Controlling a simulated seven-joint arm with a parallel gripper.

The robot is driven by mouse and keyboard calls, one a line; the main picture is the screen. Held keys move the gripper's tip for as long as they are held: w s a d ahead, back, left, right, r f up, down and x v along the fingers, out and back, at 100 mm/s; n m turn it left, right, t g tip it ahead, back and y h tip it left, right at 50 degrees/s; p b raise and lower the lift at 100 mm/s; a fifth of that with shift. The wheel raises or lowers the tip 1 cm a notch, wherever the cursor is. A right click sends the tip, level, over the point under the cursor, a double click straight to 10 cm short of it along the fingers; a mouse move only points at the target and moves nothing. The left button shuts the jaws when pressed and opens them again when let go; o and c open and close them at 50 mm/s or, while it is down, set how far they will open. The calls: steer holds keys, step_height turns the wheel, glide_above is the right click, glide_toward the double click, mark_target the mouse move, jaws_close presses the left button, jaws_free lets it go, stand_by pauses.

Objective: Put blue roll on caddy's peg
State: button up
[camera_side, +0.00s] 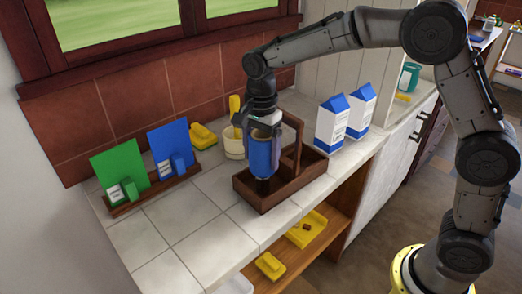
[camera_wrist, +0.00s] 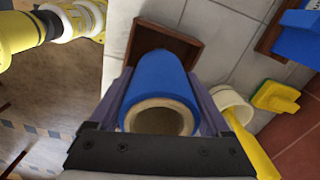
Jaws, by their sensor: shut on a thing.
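The blue roll (camera_side: 262,155) is upright between the fingers of my gripper (camera_side: 263,132), over the left part of the brown wooden caddy (camera_side: 268,200). In the wrist view the blue roll (camera_wrist: 158,85) shows its pale open core, with a purple-grey finger on each side. A dark upright piece (camera_side: 263,184), which looks like the caddy's peg, shows just below the roll. I cannot tell whether the roll is around its top or only above it. The caddy's handle (camera_side: 291,128) rises close to the right of the roll. The wrist view shows one caddy end (camera_wrist: 165,40) beyond the roll.
Two blue-and-white cartons (camera_side: 345,118) stand right of the caddy. A cream cup (camera_side: 233,143) with a yellow tool stands behind it. Green and blue boards (camera_side: 120,168) stand in a wooden rack at left. Tiled counter (camera_side: 185,213) between rack and caddy is clear.

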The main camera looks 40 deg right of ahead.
mark_target(261, 176)
steer(key=shift+f, duration=0.6)
steer(key=shift+f, duration=0.35)
steer(key=shift+f, duration=0.65)
steer(key=shift+f, duration=0.35)
steer(key=shift+f, duration=1.75)
steer(key=o, duration=1.2)
step_height(261, 176, up, 14)
steer(key=shift+f, duration=0.1)
